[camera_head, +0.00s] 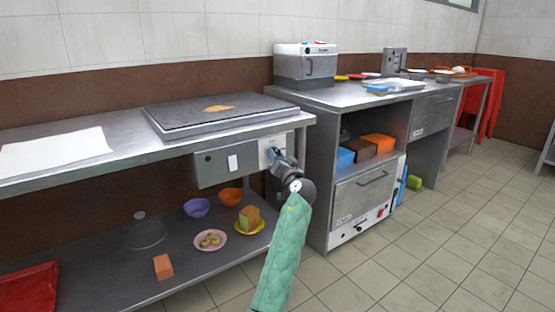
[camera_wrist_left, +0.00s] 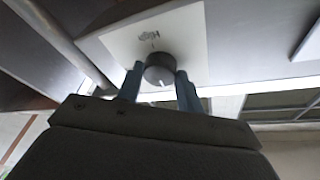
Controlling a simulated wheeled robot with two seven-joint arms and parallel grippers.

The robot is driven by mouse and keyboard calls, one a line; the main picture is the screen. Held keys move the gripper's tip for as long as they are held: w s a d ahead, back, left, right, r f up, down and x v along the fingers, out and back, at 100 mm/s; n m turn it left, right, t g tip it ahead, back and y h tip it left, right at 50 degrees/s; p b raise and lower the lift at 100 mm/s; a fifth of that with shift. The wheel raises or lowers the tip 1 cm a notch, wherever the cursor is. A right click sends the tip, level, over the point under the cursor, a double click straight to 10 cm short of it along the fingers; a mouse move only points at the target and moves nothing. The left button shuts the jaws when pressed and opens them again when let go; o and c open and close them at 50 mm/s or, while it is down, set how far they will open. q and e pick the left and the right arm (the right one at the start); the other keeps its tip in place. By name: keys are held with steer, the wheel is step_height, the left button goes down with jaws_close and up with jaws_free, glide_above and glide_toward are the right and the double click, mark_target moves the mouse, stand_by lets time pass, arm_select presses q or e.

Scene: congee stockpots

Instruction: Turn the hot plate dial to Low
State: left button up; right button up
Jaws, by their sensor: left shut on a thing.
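The hot plate (camera_head: 215,114) is a flat grey slab set on the steel counter, with a control box (camera_head: 215,168) under the counter's front edge. A white dial plate (camera_head: 266,147) sits at the right end of the box. In the left wrist view, the round dark dial (camera_wrist_left: 159,66) stands out from this plate (camera_wrist_left: 195,30). My left gripper (camera_wrist_left: 160,80) has its blue-grey fingers shut on the dial, one on either side. In the head view my left gripper (camera_head: 273,156) covers the dial.
A light switch-like panel (camera_head: 232,163) is left of the dial. Bowls, a plate, a sponge-like block (camera_head: 163,267) and a glass dome (camera_head: 143,231) stand on the lower shelf. A steel cabinet (camera_head: 362,205) stands close to the right. The floor in front is clear.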

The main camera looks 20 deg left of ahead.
arm_select(q)
steer(key=shift+f, duration=0.1)
steer(key=o, duration=1)
steer(key=shift+p+v, duration=0.75)
steer(key=shift+v, duration=3.15)
